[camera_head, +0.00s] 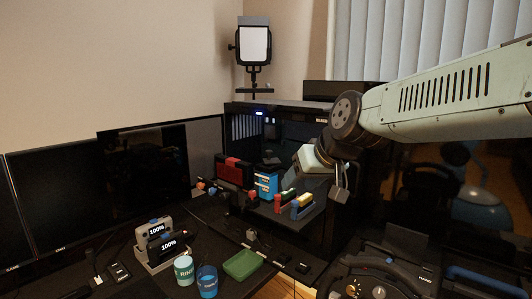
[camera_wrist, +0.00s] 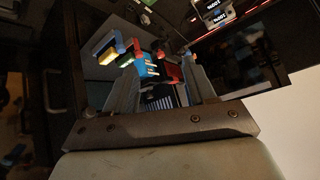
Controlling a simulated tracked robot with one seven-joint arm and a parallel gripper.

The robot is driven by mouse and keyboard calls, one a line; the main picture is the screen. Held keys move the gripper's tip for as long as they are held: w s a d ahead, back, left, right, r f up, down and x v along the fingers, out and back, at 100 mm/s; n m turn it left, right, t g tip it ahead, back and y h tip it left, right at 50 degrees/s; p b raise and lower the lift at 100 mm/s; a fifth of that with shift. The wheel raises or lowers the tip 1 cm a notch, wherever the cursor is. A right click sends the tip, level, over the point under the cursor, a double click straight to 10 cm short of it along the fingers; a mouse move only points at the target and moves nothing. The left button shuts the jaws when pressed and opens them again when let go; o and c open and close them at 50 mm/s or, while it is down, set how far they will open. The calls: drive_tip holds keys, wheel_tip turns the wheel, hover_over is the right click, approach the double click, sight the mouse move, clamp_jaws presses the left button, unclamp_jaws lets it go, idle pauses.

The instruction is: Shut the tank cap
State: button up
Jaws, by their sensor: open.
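I cannot pick out the tank cap for sure in either view. A blue box (camera_head: 266,184) stands on a dark shelf in the open black case, with a red and black block (camera_head: 235,172) to its left. Small red, yellow and blue pieces (camera_head: 296,204) stand in front of it to the right. My gripper (camera_wrist: 163,68) is open, and its two fingers show in the wrist view. Between and beyond them are the blue box (camera_wrist: 146,66) and the red block (camera_wrist: 172,70), with the coloured pieces (camera_wrist: 108,48) to the left. I see nothing held.
The black case (camera_head: 285,125) stands behind the shelf. A charging dock (camera_head: 158,245), two cups (camera_head: 207,279) and a green tray (camera_head: 242,264) sit on the desk.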

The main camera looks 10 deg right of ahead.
drive_tip(key=w+r+t, duration=0.2)
drive_tip(key=w+t, duration=0.1)
drive_tip(key=w, duration=0.9)
drive_tip(key=m+t+h, duration=0.2)
drive_tip(key=h, duration=0.2)
approach(269, 151)
drive_tip(key=shift+x, duration=4.45)
drive_tip(key=shift+f, duration=0.15)
drive_tip(key=shift+c, duration=0.2)
clamp_jaws()
